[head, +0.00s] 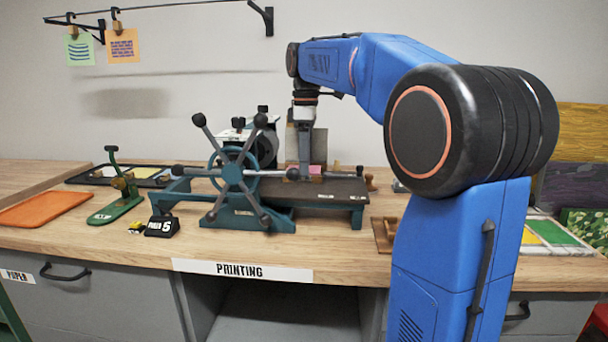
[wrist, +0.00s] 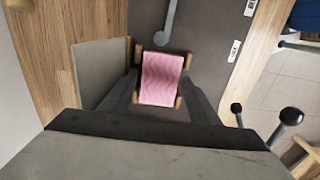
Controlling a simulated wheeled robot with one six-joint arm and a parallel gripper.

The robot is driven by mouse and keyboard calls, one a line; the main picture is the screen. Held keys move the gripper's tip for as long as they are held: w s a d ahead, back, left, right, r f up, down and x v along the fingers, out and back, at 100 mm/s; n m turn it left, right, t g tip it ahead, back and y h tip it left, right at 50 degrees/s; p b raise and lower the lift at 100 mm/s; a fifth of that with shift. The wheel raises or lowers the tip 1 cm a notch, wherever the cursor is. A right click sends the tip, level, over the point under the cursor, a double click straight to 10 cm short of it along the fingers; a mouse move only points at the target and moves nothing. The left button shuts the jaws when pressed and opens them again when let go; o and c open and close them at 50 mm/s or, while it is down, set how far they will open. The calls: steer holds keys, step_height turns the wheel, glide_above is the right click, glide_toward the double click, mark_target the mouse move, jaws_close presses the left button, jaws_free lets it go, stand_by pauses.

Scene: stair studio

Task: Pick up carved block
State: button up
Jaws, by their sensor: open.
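The carved block, pink with a wavy surface and brown wooden pieces at its sides, lies on the dark press bed in the wrist view (wrist: 161,78). In the head view only a small pink part of it (head: 317,170) shows beside my gripper. My gripper (head: 304,172) points down over the press bed, open. In the wrist view its dark fingers (wrist: 162,92) reach down on the left and right of the block. I cannot tell whether they touch it.
The press (head: 232,180) has a spoked teal wheel and dark knobbed handles close to my gripper on the left. A grey plate (wrist: 100,70) stands left of the block in the wrist view. An orange tray (head: 45,208) and a green stapler-like tool (head: 118,205) lie farther left on the wooden counter (head: 150,250).

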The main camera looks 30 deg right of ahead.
steer(key=shift+f, duration=0.65)
steer(key=c, duration=0.9)
steer(key=shift+o, duration=0.2)
steer(key=shift+r, duration=0.15)
